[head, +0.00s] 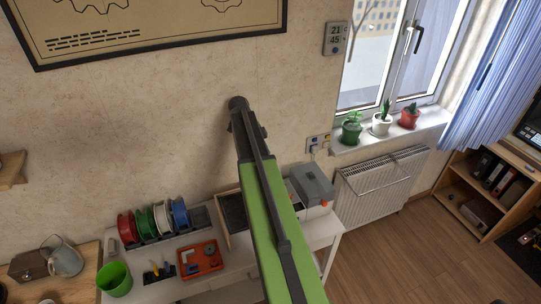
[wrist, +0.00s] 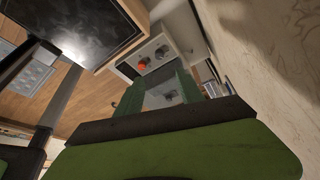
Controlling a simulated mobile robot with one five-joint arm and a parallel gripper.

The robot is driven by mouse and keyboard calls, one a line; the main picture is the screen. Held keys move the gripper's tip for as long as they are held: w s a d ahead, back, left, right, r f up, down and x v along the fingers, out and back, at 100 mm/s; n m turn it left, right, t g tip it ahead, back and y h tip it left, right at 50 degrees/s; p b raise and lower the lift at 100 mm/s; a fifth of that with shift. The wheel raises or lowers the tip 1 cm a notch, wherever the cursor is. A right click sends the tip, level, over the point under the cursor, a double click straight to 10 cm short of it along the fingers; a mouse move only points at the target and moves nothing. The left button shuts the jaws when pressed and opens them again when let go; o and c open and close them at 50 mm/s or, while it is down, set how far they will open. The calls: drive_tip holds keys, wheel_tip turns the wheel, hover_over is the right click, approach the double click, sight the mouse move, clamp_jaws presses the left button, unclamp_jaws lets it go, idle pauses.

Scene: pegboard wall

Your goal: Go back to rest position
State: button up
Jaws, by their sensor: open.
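My gripper (wrist: 158,92) shows in the wrist view, with its two dark green fingers spread apart. It is open, and no held object can be seen between the fingers. Part of a grey surface shows through the gap. In the head view my green and black arm rises from the bottom edge toward the wall, its dark upper end in front of the beige wall. My gripper cannot be made out in the head view.
A white table (head: 241,261) holds several filament spools, an orange tray (head: 201,259), a green cup (head: 115,279) and a grey box (head: 312,184). A radiator (head: 382,187) stands below the windowsill with potted plants. Wooden floor at right is open. The wrist view shows a dark panel (wrist: 75,28).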

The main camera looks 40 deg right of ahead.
drive_tip(key=shift+w+a, duration=0.1)
idle(0.4)
drive_tip(key=w+a+f+n+t+b, duration=0.1)
drive_tip(key=a+f+n+b, duration=0.1)
drive_tip(key=a, duration=0.7)
drive_tip(key=w+a+f+n+b, duration=0.2)
drive_tip(key=a, duration=0.7)
drive_tip(key=w+a+f+n+t+b, duration=0.1)
drive_tip(key=a+f+n+b, duration=0.15)
drive_tip(key=a, duration=0.55)
drive_tip(key=s+a+n+y, duration=0.1)
drive_tip(key=s+a+n, duration=0.1)
drive_tip(key=a+n, duration=0.3)
drive_tip(key=s+a+f+n+y, duration=0.1)
drive_tip(key=s+a+n, duration=0.2)
drive_tip(key=a+n, duration=0.3)
drive_tip(key=s+a+f+n+t+y, duration=0.1)
drive_tip(key=s+a+n, duration=0.2)
drive_tip(key=n, duration=0.6)
drive_tip(key=a+b, duration=0.1)
drive_tip(key=a, duration=0.1)
drive_tip(key=shift+a+f, duration=0.15)
drive_tip(key=shift+a, duration=0.25)
drive_tip(key=shift+c, duration=0.4)
